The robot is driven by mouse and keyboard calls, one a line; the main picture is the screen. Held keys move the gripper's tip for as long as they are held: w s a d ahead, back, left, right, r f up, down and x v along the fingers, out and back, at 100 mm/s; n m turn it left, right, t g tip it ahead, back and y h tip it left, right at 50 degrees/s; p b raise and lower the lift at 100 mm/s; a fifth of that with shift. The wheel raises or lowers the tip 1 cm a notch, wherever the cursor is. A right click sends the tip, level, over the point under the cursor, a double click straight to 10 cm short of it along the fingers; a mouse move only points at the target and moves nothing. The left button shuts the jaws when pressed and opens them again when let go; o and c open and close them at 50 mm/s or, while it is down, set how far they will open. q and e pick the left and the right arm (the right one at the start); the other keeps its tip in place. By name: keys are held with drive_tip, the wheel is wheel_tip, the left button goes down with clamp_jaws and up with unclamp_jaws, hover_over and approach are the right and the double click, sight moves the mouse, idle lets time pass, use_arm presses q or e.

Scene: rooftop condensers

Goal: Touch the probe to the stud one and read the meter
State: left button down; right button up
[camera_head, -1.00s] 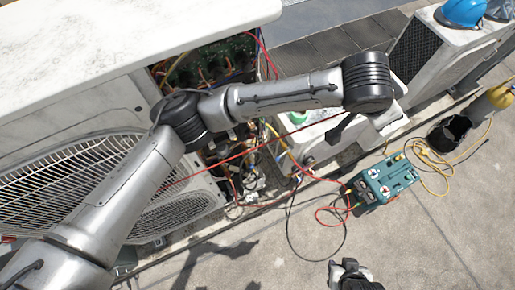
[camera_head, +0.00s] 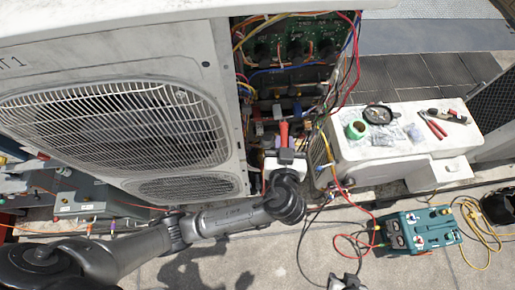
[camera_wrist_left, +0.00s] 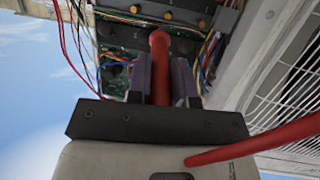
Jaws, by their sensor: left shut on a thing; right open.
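My left gripper (camera_head: 285,155) is in front of the open electrical compartment of the large white condenser. It is shut on a red probe (camera_head: 283,132), which points into the compartment. The left wrist view also shows the probe (camera_wrist_left: 160,55) upright between the two fingers, its tip hidden. Ahead of it is a dark terminal block (camera_wrist_left: 135,33) with several brass studs (camera_wrist_left: 168,16). I cannot tell which is stud one, or whether the tip touches anything. A teal meter box (camera_head: 420,230) with leads stands on the ground; its reading is too small. My right gripper (camera_head: 345,282) is open at the bottom edge.
The condenser's fan grille (camera_head: 120,125) is left of the compartment. A low white unit (camera_head: 365,155) at right carries green tape (camera_head: 355,129) and red-handled pliers (camera_head: 434,126). Red and black leads loop over the ground. Loose wires hang around the compartment opening.

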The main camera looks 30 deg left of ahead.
use_arm(q)
drive_tip(key=s+a+f+n+y, duration=0.1)
drive_tip(key=s+a+n+y, duration=0.1)
drive_tip(key=s+a+y, duration=0.15)
drive_tip(key=r+x, duration=0.1)
drive_tip(key=x, duration=0.6)
drive_tip(key=shift+a+g+h+b, duration=0.35)
drive_tip(key=shift+g+h, duration=0.05)
drive_tip(key=shift+h, duration=0.05)
drive_tip(key=shift+w+a+f, duration=0.1)
drive_tip(key=shift+w+a, duration=0.15)
drive_tip(key=shift+w, duration=0.35)
idle(1.3)
drive_tip(key=shift+s, duration=0.1)
idle(0.3)
drive_tip(key=f+v, duration=0.1)
drive_tip(key=v, duration=0.5)
drive_tip(key=shift+s+d, duration=0.3)
drive_tip(key=shift+s, duration=0.15)
idle(0.3)
drive_tip(key=shift+f, duration=0.1)
